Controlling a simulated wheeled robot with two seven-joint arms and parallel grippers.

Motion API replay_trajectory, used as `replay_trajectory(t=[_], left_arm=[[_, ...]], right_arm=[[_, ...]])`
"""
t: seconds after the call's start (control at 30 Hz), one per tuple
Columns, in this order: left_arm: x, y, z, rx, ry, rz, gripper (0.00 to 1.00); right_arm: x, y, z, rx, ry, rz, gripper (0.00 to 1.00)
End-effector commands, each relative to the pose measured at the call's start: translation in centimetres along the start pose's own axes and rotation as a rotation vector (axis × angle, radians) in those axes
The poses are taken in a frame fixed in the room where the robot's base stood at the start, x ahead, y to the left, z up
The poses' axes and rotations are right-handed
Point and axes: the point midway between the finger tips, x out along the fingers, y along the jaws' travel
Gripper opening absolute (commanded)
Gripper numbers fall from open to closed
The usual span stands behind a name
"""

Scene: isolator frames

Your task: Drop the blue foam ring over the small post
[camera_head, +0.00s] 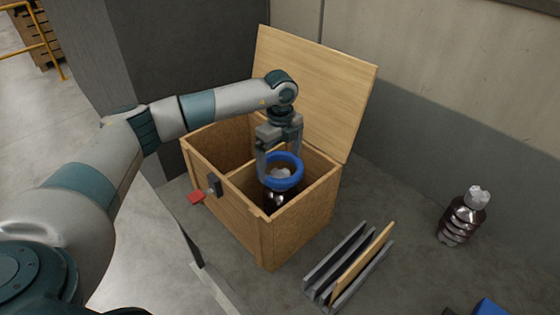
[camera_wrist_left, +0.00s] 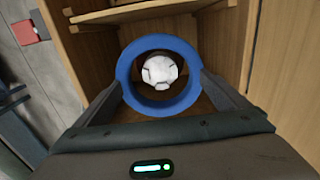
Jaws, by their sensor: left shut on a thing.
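The blue foam ring (camera_head: 284,181) is between the fingers of my left gripper (camera_head: 281,168), which is shut on it inside the open wooden box. A dark bottle with a crumpled white top (camera_head: 280,195) stands in the box below the ring. In the left wrist view the blue foam ring (camera_wrist_left: 126,72) frames the white top (camera_wrist_left: 160,72), with the gripper's fingers at either side. I cannot tell whether the ring is around the bottle's top or just above it. I cannot make out a separate small post. My right gripper is not in view.
The wooden box (camera_head: 235,215) has its lid (camera_head: 315,85) raised at the back, and a red tab (camera_head: 195,197) and dark latch (camera_head: 214,186) in front. A slotted rack (camera_head: 322,275) holds a wooden panel. Another dark bottle (camera_head: 460,222) stands at the right. A blue object (camera_head: 490,307) is at the lower edge.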

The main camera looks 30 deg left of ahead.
Motion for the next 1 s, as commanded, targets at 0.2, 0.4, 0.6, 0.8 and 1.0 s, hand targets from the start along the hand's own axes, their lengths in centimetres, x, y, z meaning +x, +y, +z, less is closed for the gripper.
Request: replay_trajectory(t=[0.2, 0.4, 0.6, 0.8, 1.0], left_arm=[[0.0, 0.0, 0.0, 0.0, 0.0, 0.0, 0.73], [0.0, 0.0, 0.0, 0.0, 0.0, 0.0, 1.0], [-0.3, 0.0, 0.0, 0.0, 0.001, -0.001, 1.0], [-1.9, -0.1, 0.0, 0.001, 0.0, -0.003, 1.0], [-5.1, -0.1, 0.0, 0.0, -0.001, -0.005, 1.0]], right_arm=[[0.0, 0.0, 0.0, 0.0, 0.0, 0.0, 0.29], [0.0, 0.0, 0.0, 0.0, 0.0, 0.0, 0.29], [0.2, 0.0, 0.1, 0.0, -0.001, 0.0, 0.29], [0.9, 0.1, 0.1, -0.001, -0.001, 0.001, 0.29], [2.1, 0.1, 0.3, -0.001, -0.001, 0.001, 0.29]])
